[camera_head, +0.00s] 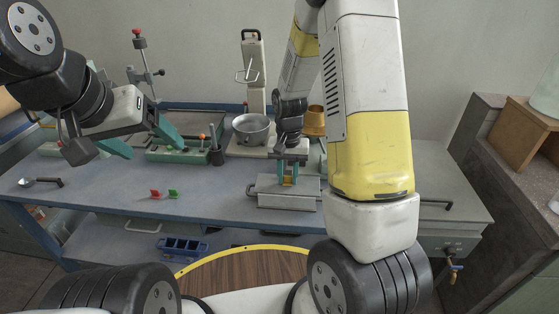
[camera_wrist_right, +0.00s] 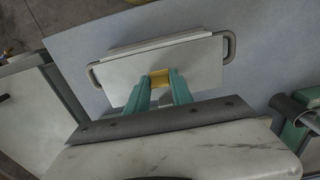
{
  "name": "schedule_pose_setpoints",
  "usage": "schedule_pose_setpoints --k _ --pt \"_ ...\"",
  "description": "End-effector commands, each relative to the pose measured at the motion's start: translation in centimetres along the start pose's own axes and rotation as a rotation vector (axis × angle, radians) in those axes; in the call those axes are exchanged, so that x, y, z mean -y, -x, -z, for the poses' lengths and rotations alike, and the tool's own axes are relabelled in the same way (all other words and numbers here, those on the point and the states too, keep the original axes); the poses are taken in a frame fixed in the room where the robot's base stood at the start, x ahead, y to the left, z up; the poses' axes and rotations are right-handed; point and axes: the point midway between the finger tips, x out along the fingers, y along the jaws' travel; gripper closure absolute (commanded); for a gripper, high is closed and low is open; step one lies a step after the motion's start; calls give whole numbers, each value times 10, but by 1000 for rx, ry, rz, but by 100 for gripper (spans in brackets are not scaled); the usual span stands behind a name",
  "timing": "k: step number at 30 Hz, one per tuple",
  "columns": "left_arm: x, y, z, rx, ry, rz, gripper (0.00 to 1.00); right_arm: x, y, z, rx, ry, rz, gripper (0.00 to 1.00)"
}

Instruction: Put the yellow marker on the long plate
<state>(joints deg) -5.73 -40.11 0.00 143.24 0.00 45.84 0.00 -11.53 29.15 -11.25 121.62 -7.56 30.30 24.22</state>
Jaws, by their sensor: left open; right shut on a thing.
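The yellow marker (camera_head: 288,181) is a small block between the teal fingers of my right gripper (camera_head: 288,177), which is shut on it. In the right wrist view the marker (camera_wrist_right: 160,78) shows between the fingertips (camera_wrist_right: 158,88), over the long plate. The long plate (camera_head: 287,202) is a pale grey slab at the bench's front edge; in the wrist view the plate (camera_wrist_right: 195,62) shows a handle at each end. I cannot tell whether the marker touches it. My left gripper (camera_head: 141,141) is open and empty, raised at the left above the bench.
A red marker (camera_head: 155,194) and a green marker (camera_head: 173,194) stand on the bench (camera_head: 105,180), left of the plate. A spoon (camera_head: 40,182) lies further left. A metal pot (camera_head: 251,129) and a brown cup (camera_head: 315,121) stand behind. The bench's front middle is mostly clear.

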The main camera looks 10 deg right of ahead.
Motion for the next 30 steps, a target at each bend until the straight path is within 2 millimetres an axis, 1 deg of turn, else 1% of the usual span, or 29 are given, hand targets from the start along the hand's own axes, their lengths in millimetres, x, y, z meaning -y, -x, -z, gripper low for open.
schedule_pose_setpoints --k 5,9,10,12,13,23,26,29,30 --pt "0 0 0 0 0 0 22 0 1 0 -1 0 1 100" --pt "0 0 0 0 0 0 22 0 -3 0 0 -1 0 100" --pt "0 0 0 0 0 0 22 0 -2 0 -1 -1 0 66" --pt "0 0 0 0 0 0 22 0 -2 0 -1 -1 0 53" --pt "0 0 0 0 0 0 22 0 -2 0 -1 -1 0 50" --pt "0 0 0 0 0 0 22 0 0 0 -2 -1 1 50" --pt "0 0 0 0 0 0 22 0 9 1 -4 -1 2 50" --pt "0 0 0 0 0 0 22 0 26 2 -6 -1 3 50" --pt "0 0 0 0 0 0 22 0 35 2 -7 -1 3 50"
